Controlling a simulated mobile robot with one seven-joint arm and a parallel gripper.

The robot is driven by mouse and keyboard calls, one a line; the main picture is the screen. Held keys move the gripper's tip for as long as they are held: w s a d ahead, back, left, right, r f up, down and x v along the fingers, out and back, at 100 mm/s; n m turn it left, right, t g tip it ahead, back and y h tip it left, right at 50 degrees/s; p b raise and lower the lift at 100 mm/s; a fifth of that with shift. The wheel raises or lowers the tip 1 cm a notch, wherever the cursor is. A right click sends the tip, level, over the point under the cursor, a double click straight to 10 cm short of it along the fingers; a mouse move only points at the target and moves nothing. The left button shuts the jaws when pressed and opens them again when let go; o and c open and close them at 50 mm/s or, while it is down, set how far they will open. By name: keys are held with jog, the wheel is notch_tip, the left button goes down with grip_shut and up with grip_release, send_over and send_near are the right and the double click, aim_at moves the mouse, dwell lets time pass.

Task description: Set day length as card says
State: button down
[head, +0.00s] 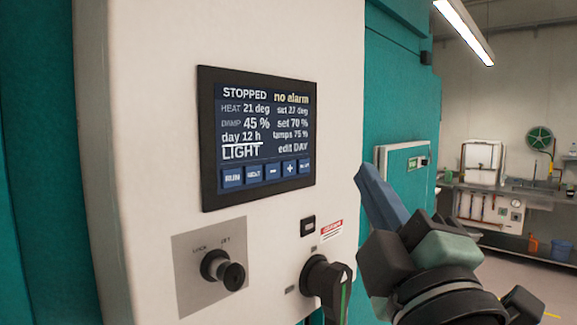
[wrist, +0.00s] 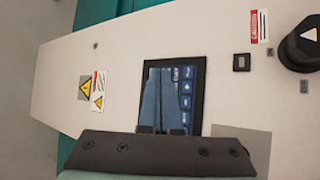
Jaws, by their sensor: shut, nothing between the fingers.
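The control panel screen (head: 257,137) on the white cabinet front reads STOPPED, no alarm, day 12 h, LIGHT and edit DAY. A white line runs under day 12 h. Along its bottom is a row of blue buttons, including minus (head: 273,171) and plus (head: 290,168). My gripper (head: 366,172) is shut and empty, to the right of the screen and apart from it in the head view. In the wrist view my gripper's blue fingers (wrist: 168,72) cover part of the screen (wrist: 198,90). No card with a day length is readable in either view.
Below the screen are a key switch (head: 222,268) marked LOCK and SET, a small black switch (head: 308,225) and a large black rotary knob (head: 327,278). Warning labels (wrist: 93,88) show in the wrist view. A bench with a sink (head: 483,160) stands far right.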

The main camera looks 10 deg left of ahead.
jog(key=p, duration=0.2)
send_near(296, 155)
notch_tip(296, 155, up, 2)
jog(key=w, duration=0.3)
jog(key=shift+w+a+r, duration=0.1)
jog(key=shift+w, duration=0.25)
jog(key=shift+w+a, duration=0.1)
dwell(1.4)
jog(key=shift+w+a, duration=0.2)
jog(key=shift+w+a, duration=0.15)
jog(key=shift+a, duration=0.1)
dwell(0.9)
jog(key=shift+s+d+b, duration=0.45)
jog(key=shift+d+b, duration=0.05)
jog(key=shift+d, duration=0.05)
